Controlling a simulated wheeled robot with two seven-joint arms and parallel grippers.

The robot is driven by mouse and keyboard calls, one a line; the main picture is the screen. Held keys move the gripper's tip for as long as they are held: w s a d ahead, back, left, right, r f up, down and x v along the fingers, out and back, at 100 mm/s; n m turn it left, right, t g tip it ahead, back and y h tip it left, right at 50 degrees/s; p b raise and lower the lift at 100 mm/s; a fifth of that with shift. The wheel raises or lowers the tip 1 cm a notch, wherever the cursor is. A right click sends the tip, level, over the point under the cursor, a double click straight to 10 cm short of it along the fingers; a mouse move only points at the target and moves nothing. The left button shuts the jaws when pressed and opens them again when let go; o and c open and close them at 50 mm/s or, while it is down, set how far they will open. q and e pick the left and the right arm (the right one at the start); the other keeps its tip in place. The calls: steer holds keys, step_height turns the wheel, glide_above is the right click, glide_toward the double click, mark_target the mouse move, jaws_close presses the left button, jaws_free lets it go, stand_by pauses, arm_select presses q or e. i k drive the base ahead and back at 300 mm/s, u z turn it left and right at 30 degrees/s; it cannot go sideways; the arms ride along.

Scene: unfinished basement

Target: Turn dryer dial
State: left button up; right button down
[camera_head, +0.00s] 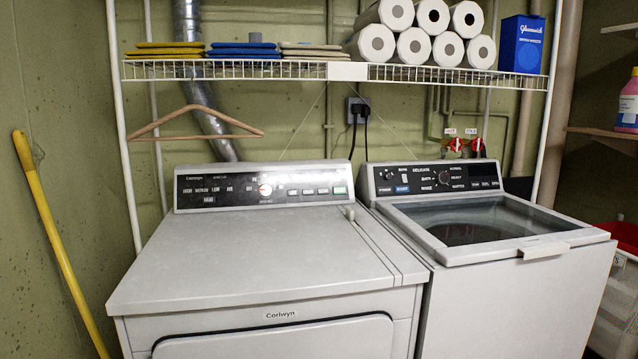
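The dryer (250,260) is the white machine on the left, with a front door and a "Corlwyn" label. Its black control panel (225,190) stands upright along the back edge of its top. The dial's exact pointing direction is too small to tell. Neither of my grippers shows in the head view.
A white washer (510,290) with a glass lid stands right of the dryer. Above, a wire shelf (290,70) holds folded cloths, paper rolls (415,47) and a blue box (522,44). A wooden hanger (195,125) hangs over the panel. A yellow pole (60,240) leans left.

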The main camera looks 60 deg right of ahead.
mark_target(265, 190)
steer(key=z, duration=1.05)
steer(key=i, duration=1)
steer(key=z, duration=1.15)
